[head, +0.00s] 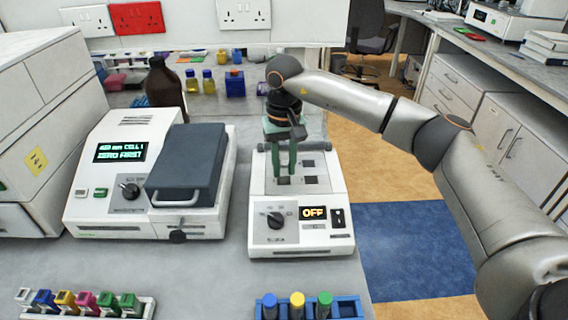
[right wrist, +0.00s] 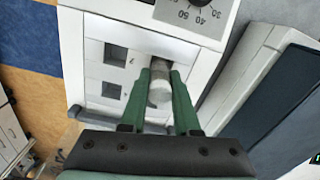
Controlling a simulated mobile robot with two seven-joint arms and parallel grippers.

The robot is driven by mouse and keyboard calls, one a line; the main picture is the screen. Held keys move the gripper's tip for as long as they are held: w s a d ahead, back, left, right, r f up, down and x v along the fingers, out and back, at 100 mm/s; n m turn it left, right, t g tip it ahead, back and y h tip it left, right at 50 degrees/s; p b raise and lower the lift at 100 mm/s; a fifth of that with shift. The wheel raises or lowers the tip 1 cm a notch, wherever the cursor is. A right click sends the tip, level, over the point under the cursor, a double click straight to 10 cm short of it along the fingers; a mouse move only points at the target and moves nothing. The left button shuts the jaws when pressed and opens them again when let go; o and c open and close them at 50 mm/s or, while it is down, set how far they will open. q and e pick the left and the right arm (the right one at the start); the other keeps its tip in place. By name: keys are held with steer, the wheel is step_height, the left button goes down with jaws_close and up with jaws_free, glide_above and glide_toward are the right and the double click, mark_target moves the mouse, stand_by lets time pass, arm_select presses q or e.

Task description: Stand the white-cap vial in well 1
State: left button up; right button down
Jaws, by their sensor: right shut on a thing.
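The white-cap vial (right wrist: 160,82) is between the green fingers of my right gripper (right wrist: 165,88) in the right wrist view, over the white block heater (right wrist: 90,28). My right gripper (head: 284,178) is shut on it, pointing down at the heater (head: 262,215) in the head view. The vial's cap faces the wrist camera; its lower end is hidden, so I cannot tell how deep it sits. It is at the well nearest the dial on the right column in the wrist view. Two dark square wells (right wrist: 115,53) show empty beside it. Well numbers are not clearly readable. My left gripper is not in view.
A photometer with a dark lid (head: 187,160) stands left of the heater. A blue rack (head: 346,306) with three capped vials and a white rack (head: 147,308) of coloured pieces lie at the front. A brown bottle (head: 163,85) stands behind. Bench is clear between them.

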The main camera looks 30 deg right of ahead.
mark_target(284, 157)
steer(key=shift+f+b, duration=0.3)
steer(key=shift+f, duration=0.3)
steer(key=c, duration=0.6)
jaws_free()
steer(key=shift+c, duration=0.2)
steer(key=shift+r, duration=0.1)
step_height(284, 157, up, 13)
steer(key=shift+r, duration=0.1)
